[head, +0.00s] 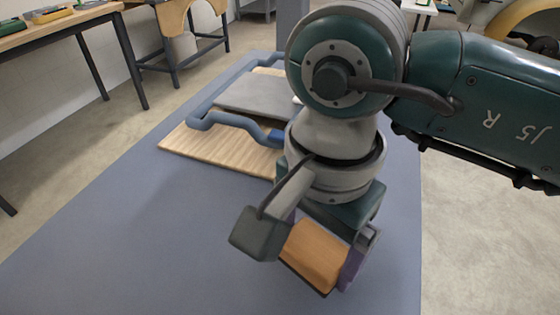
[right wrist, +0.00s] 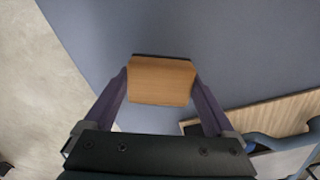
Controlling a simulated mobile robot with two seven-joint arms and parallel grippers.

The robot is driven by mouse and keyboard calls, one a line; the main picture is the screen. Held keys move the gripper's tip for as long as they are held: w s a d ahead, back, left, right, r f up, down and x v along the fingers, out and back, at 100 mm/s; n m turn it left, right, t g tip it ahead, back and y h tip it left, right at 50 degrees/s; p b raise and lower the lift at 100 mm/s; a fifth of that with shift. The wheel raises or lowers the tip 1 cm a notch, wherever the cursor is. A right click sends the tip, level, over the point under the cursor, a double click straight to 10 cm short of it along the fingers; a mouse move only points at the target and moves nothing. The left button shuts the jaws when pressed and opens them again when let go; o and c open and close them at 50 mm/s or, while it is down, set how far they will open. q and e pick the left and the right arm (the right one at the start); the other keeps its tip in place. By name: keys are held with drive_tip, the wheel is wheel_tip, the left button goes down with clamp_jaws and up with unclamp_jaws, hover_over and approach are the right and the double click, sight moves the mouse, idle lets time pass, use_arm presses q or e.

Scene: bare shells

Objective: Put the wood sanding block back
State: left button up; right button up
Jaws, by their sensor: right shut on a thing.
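The wood sanding block (head: 317,254) is a light brown wooden block with a dark edge along its underside. My right gripper (head: 318,258) is shut on it, with a purple finger on either side. In the right wrist view the block (right wrist: 160,80) sits between the two fingertips (right wrist: 160,84), its dark edge at the far end. The block is over the blue-grey table top (head: 120,255); I cannot tell whether it touches the surface. My left gripper is not in view.
Behind my right arm lies a light wooden board (head: 205,145) with a grey plate (head: 255,97) and a blue-grey bent tube frame (head: 215,118) on it. The table is clear at the front left. A workbench (head: 60,25) stands at the far left.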

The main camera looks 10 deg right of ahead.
sight(313, 268)
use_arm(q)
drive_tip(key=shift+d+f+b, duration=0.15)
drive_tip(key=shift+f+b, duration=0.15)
use_arm(e)
wheel_tip(313, 268, down, 4)
drive_tip(key=shift+f, duration=0.15)
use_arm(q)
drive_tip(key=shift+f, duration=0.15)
use_arm(e)
drive_tip(key=o, duration=1)
drive_tip(key=shift+f, duration=0.1)
